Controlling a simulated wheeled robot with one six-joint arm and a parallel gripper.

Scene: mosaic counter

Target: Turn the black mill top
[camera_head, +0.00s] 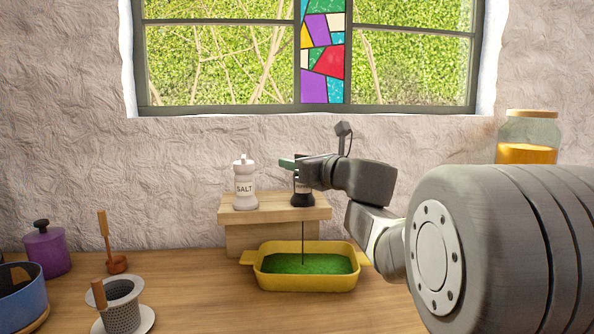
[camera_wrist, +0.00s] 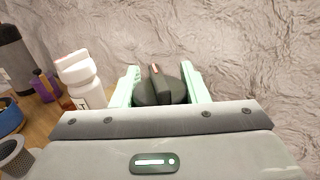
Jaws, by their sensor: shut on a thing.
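The black mill (camera_head: 303,199) stands on a small wooden riser; only its lower part shows in the head view, the rest hidden behind my gripper (camera_head: 296,165). In the wrist view the black mill top (camera_wrist: 158,92) sits between the two pale green fingers of my gripper (camera_wrist: 162,88), which is shut on it. The top is round with a raised ridge and a reddish mark on it. A thin dark line runs from below the mill down to the green contents of a yellow dish (camera_head: 262,279).
A white salt mill (camera_head: 244,188) stands left of the black mill on the wooden riser (camera_head: 240,215), close to my gripper. A purple pot (camera_head: 46,252), a strainer (camera_head: 122,309) and a blue pot (camera_head: 25,300) stand at left. A jar (camera_head: 527,153) is at right.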

